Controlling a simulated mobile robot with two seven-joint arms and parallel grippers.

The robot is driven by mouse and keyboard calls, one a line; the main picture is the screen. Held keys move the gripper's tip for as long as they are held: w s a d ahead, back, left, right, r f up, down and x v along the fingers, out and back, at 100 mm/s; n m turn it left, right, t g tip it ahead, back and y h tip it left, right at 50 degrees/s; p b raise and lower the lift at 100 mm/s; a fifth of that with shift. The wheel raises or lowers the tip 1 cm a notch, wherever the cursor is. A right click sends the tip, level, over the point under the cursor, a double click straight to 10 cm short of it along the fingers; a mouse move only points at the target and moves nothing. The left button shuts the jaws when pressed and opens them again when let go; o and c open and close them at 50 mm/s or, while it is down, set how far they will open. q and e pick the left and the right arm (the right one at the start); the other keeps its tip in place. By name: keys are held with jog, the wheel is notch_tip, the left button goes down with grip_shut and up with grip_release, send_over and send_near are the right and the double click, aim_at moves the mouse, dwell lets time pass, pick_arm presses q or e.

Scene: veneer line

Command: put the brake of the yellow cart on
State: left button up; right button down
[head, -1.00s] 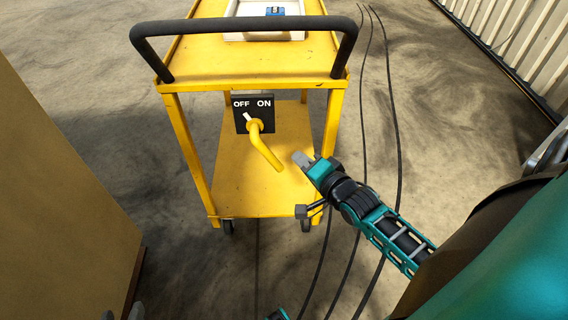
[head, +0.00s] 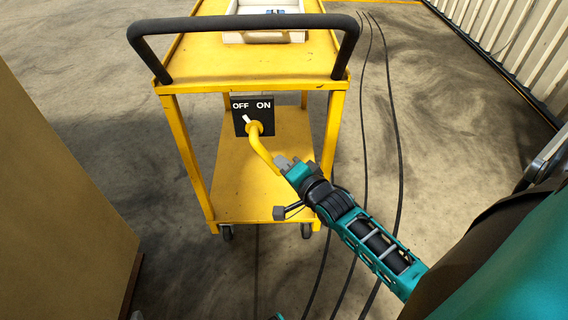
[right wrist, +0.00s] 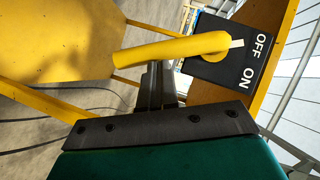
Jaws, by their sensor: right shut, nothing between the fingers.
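The yellow cart (head: 255,65) stands ahead with its black handle toward me. A black brake plate (head: 240,127) marked OFF and ON hangs under its top. The yellow bent brake lever (head: 262,150) slants down to the right, and its white pointer is toward OFF. My right gripper (head: 284,163) is shut and empty at the lever's lower end, on its right side. In the right wrist view the shut fingers (right wrist: 158,78) reach the lever (right wrist: 165,52); I cannot tell whether they touch it. My left gripper is not clearly in view.
A white tray (head: 232,37) with a blue item lies on the cart's top. The cart's lower shelf (head: 235,190) is bare. A large brown panel (head: 60,200) stands at left. Dark cables (head: 395,130) run along the floor at right, near a ribbed wall (head: 500,50).

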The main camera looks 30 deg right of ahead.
pick_arm(q)
jog(key=shift+f, duration=0.25)
pick_arm(e)
jog(key=shift+w+a+f, duration=0.1)
jog(key=shift+a+f, duration=0.05)
jog(key=shift+f, duration=0.1)
jog(key=shift+w+a+f+m+t+b, duration=0.25)
jog(key=shift+a+f+m+t+b, duration=0.15)
jog(key=shift+f+m+t+b, duration=0.45)
pick_arm(q)
jog(key=b, duration=0.1)
jog(key=f, duration=0.1)
jog(key=f+b, duration=0.1)
jog(key=shift+w+d+f+b, duration=0.15)
jog(key=shift+w+d+b, duration=0.15)
jog(key=shift+d, duration=0.1)
pick_arm(e)
jog(key=w+a+f+m+t, duration=0.1)
jog(key=w+a+m, duration=0.1)
jog(key=a, duration=0.3)
jog(key=shift+w+a+m+y, duration=0.3)
jog(key=shift+w+m+y, duration=0.1)
jog(key=shift+w, duration=0.3)
jog(key=shift+t, duration=0.25)
jog(key=shift+a, duration=0.15)
pick_arm(q)
jog(key=shift+d, duration=0.1)
